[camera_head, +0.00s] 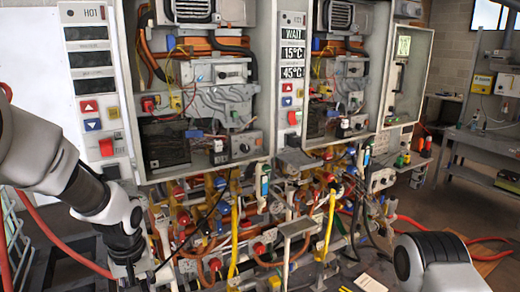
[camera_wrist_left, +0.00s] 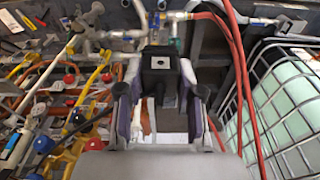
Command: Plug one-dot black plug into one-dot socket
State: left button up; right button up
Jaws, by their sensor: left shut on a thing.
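My left gripper (camera_wrist_left: 160,88) is shut on a black plug (camera_wrist_left: 159,79) in the left wrist view. The plug's face carries a small pale square label, which seems to bear a single mark too small to read surely. In the head view my left gripper (camera_head: 132,272) is at the bottom left, in front of the lower pipework, with its tips cut off by the frame edge. The one-dot socket cannot be made out in either view. My right arm shows only as a rounded link at the bottom right; its gripper is out of frame.
Two open heaters (camera_head: 205,100) (camera_head: 340,75) hang above a dense band of pipes, valves and yellow hoses (camera_head: 235,225). A red hose (camera_wrist_left: 238,75) and a wire cage with a pale tank (camera_wrist_left: 285,100) stand right of the gripper in the wrist view. A grey workbench (camera_head: 485,145) is far right.

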pick_arm(q)
jog(key=w+d+f+m+b, duration=0.1)
jog(key=d+f+m+b, duration=0.1)
jog(key=f, duration=0.5)
jog(key=w+d+f+m+b, duration=0.1)
jog(key=d+f+m+b, duration=0.1)
jog(key=f, duration=0.6)
jog(key=shift+w+d+f+m+h, duration=0.15)
jog(key=shift+w+d+m+h, duration=0.35)
jog(key=shift+d, duration=0.75)
pick_arm(e)
notch_tip(320, 180, down, 6)
jog(key=shift+f, duration=0.2)
pick_arm(q)
jog(key=shift+s, duration=0.1)
jog(key=s+f, duration=0.4)
jog(key=f, duration=0.1)
jog(key=shift+s+f, duration=0.15)
jog(key=shift+f, duration=0.05)
